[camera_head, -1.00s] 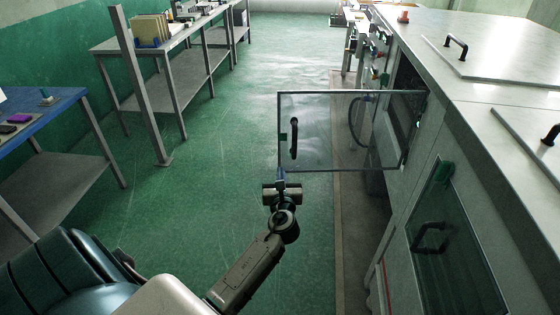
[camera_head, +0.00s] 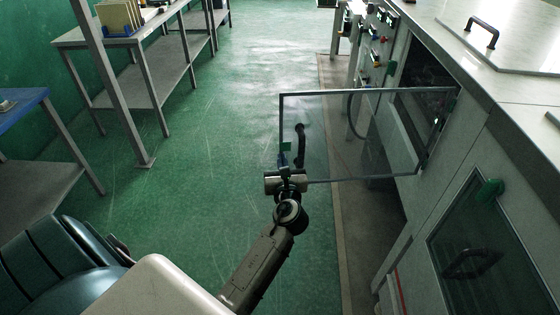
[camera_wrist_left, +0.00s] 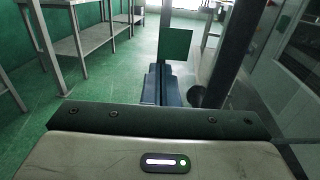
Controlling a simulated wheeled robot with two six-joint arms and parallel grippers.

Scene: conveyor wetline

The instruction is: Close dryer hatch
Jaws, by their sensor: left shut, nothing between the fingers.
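The dryer hatch (camera_head: 360,92) is a framed clear glass door with a black bar handle (camera_head: 301,145). It stands swung out from the dark opening (camera_head: 428,75) of the dryer, its hinge side at the right. My left gripper (camera_head: 284,160) is shut and empty at the hatch's lower free corner, near a green tag (camera_head: 286,147). In the left wrist view, the shut fingers (camera_wrist_left: 163,84) point forward beside the hatch frame (camera_wrist_left: 234,45), below the green tag (camera_wrist_left: 175,43). I cannot tell whether they touch the hatch. My right gripper is out of view.
A second glass hatch (camera_head: 455,245) with a green knob is closed on the machine's lower side. A lid with a black handle (camera_head: 483,32) lies on the machine's top. Metal tables (camera_head: 130,85) stand at the left, with a metal post (camera_head: 115,90). Green floor between is clear.

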